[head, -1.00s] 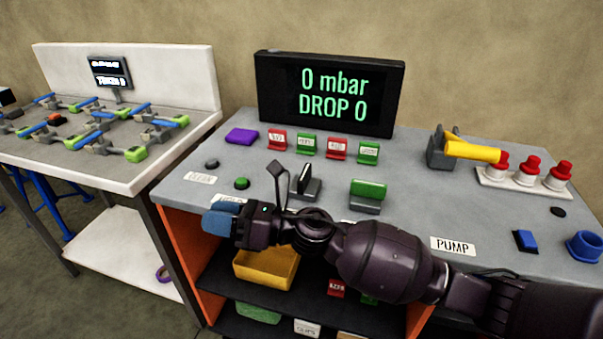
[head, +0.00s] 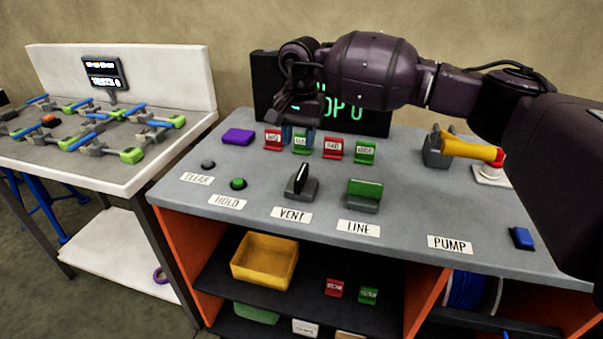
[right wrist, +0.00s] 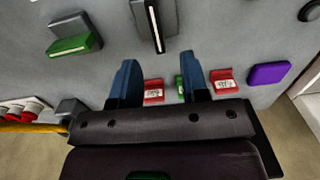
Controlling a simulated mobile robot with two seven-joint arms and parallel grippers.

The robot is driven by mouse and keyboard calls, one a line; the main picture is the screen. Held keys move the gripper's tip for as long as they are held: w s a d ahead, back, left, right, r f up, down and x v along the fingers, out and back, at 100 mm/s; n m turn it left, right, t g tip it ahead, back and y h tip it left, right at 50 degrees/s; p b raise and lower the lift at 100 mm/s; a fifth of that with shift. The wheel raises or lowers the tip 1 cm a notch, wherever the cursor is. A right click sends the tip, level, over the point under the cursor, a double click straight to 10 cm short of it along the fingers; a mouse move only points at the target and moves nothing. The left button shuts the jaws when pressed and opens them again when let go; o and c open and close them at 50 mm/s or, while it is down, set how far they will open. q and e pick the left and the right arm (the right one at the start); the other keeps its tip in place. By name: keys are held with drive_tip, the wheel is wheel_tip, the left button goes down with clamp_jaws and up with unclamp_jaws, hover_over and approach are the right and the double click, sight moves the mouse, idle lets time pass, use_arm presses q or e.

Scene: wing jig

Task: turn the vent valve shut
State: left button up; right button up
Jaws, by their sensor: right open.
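The vent valve (head: 300,183) is a black lever with a pale edge on a grey base, above the VENT label (head: 292,214). Its lever stands up and points roughly toward and away from me. It also shows at the top of the right wrist view (right wrist: 155,22). My right gripper (head: 298,134) hangs beyond the valve, over the row of red and green tags, apart from the valve. Its blue fingers (right wrist: 158,62) are spread with nothing held between them. The lower part of the display (head: 375,122) shows; my right arm covers most of its text. My left gripper is not in view.
The green line valve (head: 365,195) stands right of the vent valve. Red and green tags (head: 333,149) and a purple block (head: 237,137) lie behind. A yellow-handled pump (head: 470,150) is at right. The bench front is clear around the labels.

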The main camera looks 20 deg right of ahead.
sight(302, 172)
drive_tip(key=shift+w+d, duration=0.15)
drive_tip(key=shift+d, duration=0.25)
wheel_tip(302, 172, down, 10)
drive_tip(key=shift+f+b, duration=0.15)
drive_tip(key=shift+b, duration=0.15)
clamp_jaws()
